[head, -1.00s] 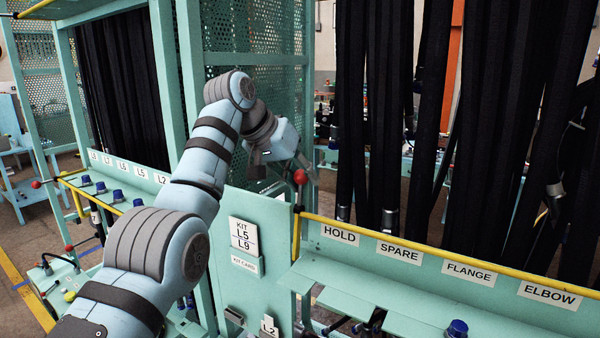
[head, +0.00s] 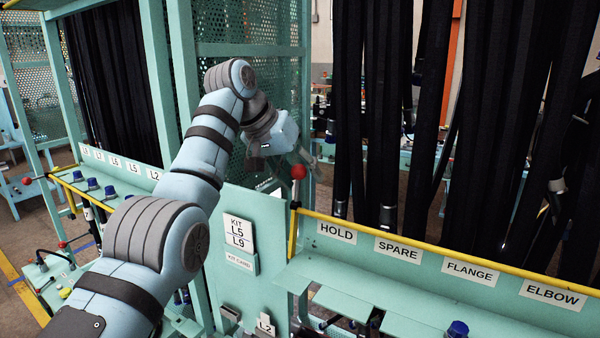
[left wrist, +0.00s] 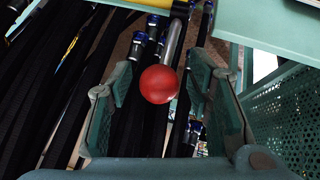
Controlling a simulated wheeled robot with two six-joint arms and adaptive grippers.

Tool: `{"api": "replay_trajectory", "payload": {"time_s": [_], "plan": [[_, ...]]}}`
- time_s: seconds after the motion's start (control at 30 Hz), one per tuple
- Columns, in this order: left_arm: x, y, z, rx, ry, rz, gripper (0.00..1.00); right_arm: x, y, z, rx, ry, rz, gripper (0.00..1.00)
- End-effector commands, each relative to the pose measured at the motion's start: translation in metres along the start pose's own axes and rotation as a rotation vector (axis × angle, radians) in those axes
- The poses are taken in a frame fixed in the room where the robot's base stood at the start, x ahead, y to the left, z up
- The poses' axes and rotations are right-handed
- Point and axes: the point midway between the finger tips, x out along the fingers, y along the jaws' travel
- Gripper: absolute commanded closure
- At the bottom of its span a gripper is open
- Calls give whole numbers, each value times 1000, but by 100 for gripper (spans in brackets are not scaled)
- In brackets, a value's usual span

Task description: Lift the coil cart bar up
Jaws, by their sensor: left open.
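In the left wrist view the red knob (left wrist: 158,84) shows between the two spread fingers of my left gripper (left wrist: 160,95). The fingers are open, with gaps on both sides of the knob. My right gripper is in neither view.
Black hoses (head: 385,110) hang behind the shelf (head: 400,290), which has HOLD, SPARE, FLANGE and ELBOW labels. A perforated green panel (head: 245,100) stands behind my left arm. A second rack with blue caps is at the left.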

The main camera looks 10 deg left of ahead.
Motion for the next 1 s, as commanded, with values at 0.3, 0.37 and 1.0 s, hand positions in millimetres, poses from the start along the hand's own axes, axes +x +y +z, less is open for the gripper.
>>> {"api": "replay_trajectory", "payload": {"time_s": [0.3, 0.37, 1.0], "plan": [[-38, -1, -1, -1, 6, -2, 54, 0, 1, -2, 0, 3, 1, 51], [-56, -1, -2, -1, 6, -2, 54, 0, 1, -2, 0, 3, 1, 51], [-120, -1, 0, -1, 0, -1, 54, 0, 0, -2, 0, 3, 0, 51]]}}
